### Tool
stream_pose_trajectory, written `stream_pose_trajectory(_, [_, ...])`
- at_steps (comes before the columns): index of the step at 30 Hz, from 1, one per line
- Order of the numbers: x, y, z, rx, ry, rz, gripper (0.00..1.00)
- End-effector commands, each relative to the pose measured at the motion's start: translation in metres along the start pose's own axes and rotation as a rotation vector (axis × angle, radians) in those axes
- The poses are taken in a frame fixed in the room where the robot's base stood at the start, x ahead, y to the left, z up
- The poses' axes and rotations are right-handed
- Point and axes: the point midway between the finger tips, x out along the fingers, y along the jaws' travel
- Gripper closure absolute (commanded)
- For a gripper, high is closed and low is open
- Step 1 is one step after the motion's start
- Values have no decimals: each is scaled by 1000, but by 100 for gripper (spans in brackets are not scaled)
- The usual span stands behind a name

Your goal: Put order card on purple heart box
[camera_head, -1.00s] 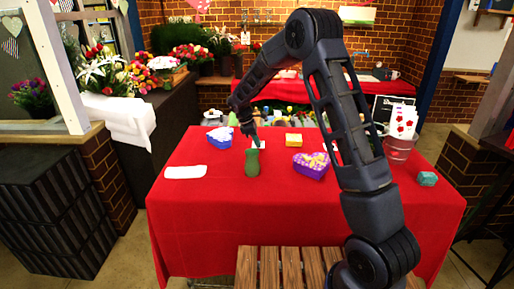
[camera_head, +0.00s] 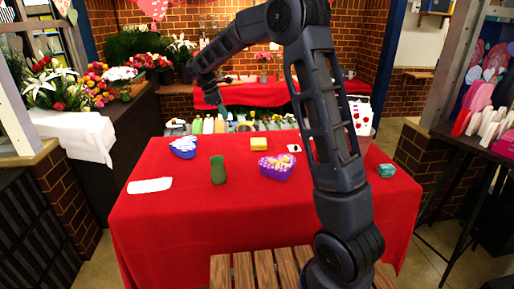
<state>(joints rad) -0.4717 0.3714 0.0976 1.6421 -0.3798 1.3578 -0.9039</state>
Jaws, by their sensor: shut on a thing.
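The purple heart box (camera_head: 277,168) sits on the red table right of centre, filled with yellow and pink blooms. My gripper (camera_head: 223,111) is raised behind the table's far edge, up and left of the box and well apart from it. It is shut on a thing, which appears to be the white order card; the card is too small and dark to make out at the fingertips. The spot behind the green vase (camera_head: 218,170), where a white card lay, is bare red cloth.
A blue heart box (camera_head: 183,147), yellow block (camera_head: 258,144), white mat (camera_head: 150,185), small white square (camera_head: 294,148) and teal block (camera_head: 386,170) lie on the red tablecloth (camera_head: 235,220). My arm crosses the table's right side. The front cloth is clear.

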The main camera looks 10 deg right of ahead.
Motion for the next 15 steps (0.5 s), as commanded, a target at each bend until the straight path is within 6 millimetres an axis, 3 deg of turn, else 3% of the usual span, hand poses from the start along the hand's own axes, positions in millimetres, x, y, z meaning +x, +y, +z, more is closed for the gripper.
stream_pose_trajectory(15, [15, -81, 138, 12, -3, 0, 100])
